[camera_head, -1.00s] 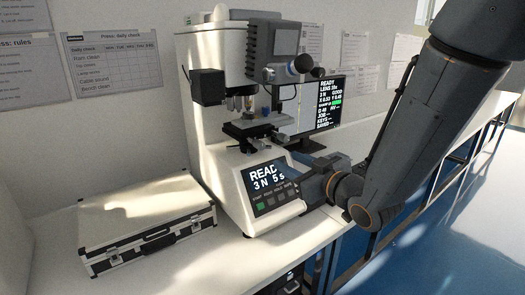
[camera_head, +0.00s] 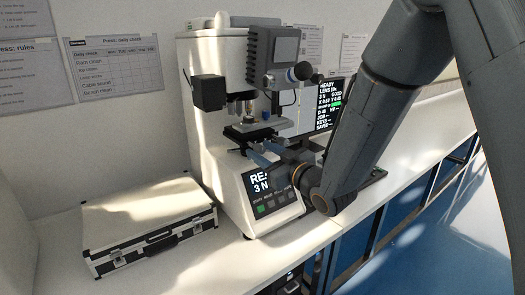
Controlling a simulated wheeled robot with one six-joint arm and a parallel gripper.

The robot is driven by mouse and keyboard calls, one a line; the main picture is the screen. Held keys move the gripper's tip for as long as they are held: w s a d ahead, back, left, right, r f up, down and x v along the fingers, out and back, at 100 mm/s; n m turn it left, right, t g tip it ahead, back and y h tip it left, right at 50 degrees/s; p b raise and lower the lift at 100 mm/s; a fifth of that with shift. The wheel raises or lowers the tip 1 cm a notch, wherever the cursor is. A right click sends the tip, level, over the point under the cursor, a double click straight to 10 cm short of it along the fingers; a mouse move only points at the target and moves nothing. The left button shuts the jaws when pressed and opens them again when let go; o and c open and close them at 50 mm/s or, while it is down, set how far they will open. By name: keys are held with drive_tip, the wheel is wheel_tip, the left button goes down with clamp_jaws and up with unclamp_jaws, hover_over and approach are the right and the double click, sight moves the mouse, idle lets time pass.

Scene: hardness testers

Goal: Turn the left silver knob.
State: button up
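The white hardness tester (camera_head: 207,135) stands on the bench. A small silver-grey knob (camera_head: 268,81) sits on the front of its upper head, left of a dark round knob (camera_head: 303,72). The specimen stage (camera_head: 248,130) is below, and my gripper partly hides its front, so any knobs there are hard to make out. My gripper (camera_head: 262,154) is in front of and just below the stage, its fingers pointing left. The fingers look apart, with nothing seen between them. I cannot tell whether they touch the stage.
The tester's front panel (camera_head: 284,199), with its lit display, is partly behind my gripper. A monitor (camera_head: 329,92) stands behind my arm. A silver case (camera_head: 150,222) lies at the left on the bench. Bare bench (camera_head: 235,262) shows between case and tester.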

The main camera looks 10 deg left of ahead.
clamp_jaws()
drive_tip(key=shift+m, duration=0.4)
drive_tip(key=m, duration=0.4)
drive_tip(key=shift+m+b, duration=0.3)
drive_tip(key=m, duration=0.6)
drive_tip(key=m+p, duration=0.1)
drive_tip(key=m, duration=0.3)
drive_tip(key=m+p, duration=0.1)
drive_tip(key=m, duration=0.2)
drive_tip(key=shift+m, duration=0.3)
drive_tip(key=m+p, duration=0.1)
drive_tip(key=m, duration=0.5)
drive_tip(key=shift+m+p, duration=0.3)
drive_tip(key=shift+m, duration=0.1)
